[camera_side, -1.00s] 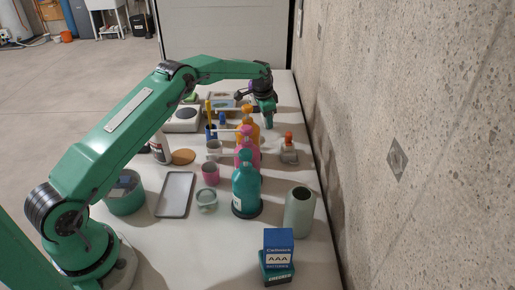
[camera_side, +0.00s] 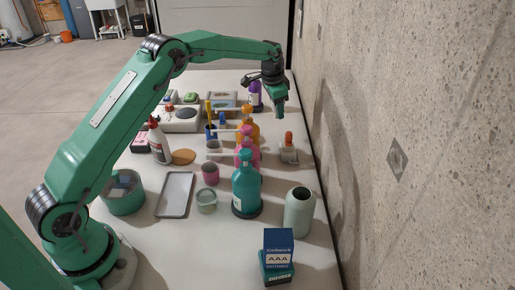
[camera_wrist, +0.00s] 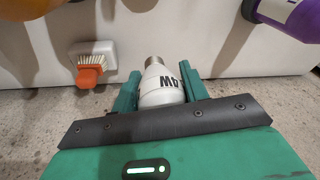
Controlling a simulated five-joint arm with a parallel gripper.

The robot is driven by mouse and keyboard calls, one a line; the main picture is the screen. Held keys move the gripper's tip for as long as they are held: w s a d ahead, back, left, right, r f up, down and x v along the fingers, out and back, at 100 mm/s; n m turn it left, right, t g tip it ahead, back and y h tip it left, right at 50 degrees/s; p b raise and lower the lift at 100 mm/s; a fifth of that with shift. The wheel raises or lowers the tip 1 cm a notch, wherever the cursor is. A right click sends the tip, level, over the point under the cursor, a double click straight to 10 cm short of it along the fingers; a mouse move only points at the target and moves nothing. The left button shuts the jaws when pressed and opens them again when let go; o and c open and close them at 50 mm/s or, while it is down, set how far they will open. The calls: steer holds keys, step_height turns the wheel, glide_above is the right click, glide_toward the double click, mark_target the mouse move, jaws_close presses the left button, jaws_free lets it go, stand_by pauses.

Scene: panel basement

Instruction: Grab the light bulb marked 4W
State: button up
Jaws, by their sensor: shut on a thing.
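The white light bulb (camera_wrist: 161,92) shows upside-down dark lettering that reads 4W, and its metal screw base points away from my gripper. My gripper (camera_wrist: 158,88) is shut on it, with one green finger on each side of the bulb's body. In the side view my gripper (camera_side: 279,108) is above the far right part of the table, near the wall. The bulb cannot be made out in the side view.
Orange, pink and teal pump bottles (camera_side: 246,190) stand in a row nearby. The concrete wall (camera_side: 400,150) is close on the right.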

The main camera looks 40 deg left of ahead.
steer(key=shift+s+d+r, duration=0.25)
steer(key=shift+d+r, duration=0.2)
steer(key=shift+d, duration=0.3)
steer(key=shift+s+d+r, duration=0.3)
steer(key=shift+d+r, duration=0.2)
steer(key=shift+d, duration=0.2)
steer(key=shift+s+d+r, duration=0.25)
steer(key=shift+d+r, duration=0.2)
steer(key=shift+d, duration=0.3)
steer(key=shift+d, duration=0.1)
